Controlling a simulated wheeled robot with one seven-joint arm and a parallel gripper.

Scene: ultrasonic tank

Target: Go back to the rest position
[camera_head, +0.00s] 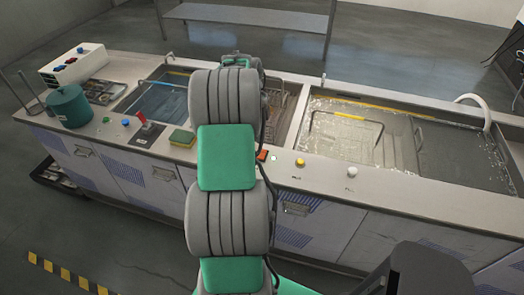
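My arm rises from the bottom middle of the head view and reaches forward over the counter, with grey ribbed joints and green links. Its far end is above the middle of the ultrasonic tank counter (330,178), near the basin with blue-tinted liquid (160,100). The arm's own links hide my gripper, so I cannot see its fingers or whether it holds anything.
A green pot (70,107), a white control box (75,64) and a green-yellow sponge (182,138) stand on the counter's left part. A water-filled basin (345,137) lies right, with a curved white pipe (480,108). A metal table (250,15) stands behind. Floor at lower left is clear.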

